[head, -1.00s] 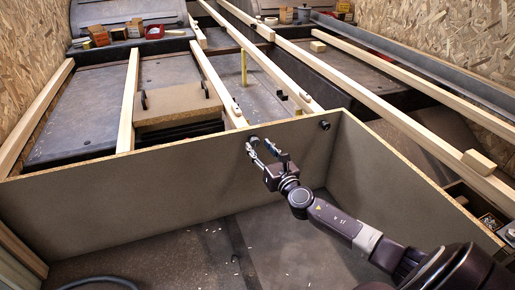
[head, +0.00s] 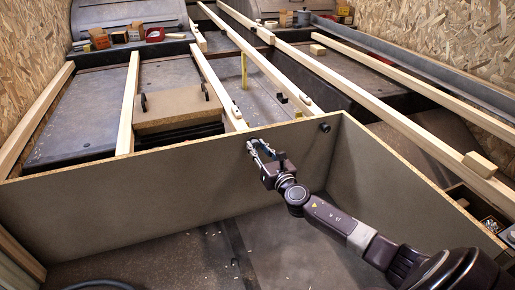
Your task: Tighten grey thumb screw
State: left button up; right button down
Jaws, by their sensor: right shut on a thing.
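My right gripper (head: 260,149) reaches from the lower right to the upper part of the grey-brown panel (head: 130,202), just below its top edge. Its fingers are shut on the grey thumb screw (head: 251,145), a small part at the panel face that the fingertips mostly hide. How far the screw is turned in cannot be told. A dark round knob (head: 325,127) sits on the same panel, to the right of my gripper and apart from it. My left gripper is not in view.
Light wooden battens (head: 267,62) run back from the panel. A side panel (head: 385,175) closes the bay on the right. A wood block (head: 480,164) lies on the right batten. The bay floor (head: 190,250) is mostly free, with small chips and a dark hose.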

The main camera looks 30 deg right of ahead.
jog(key=shift+m, duration=0.3)
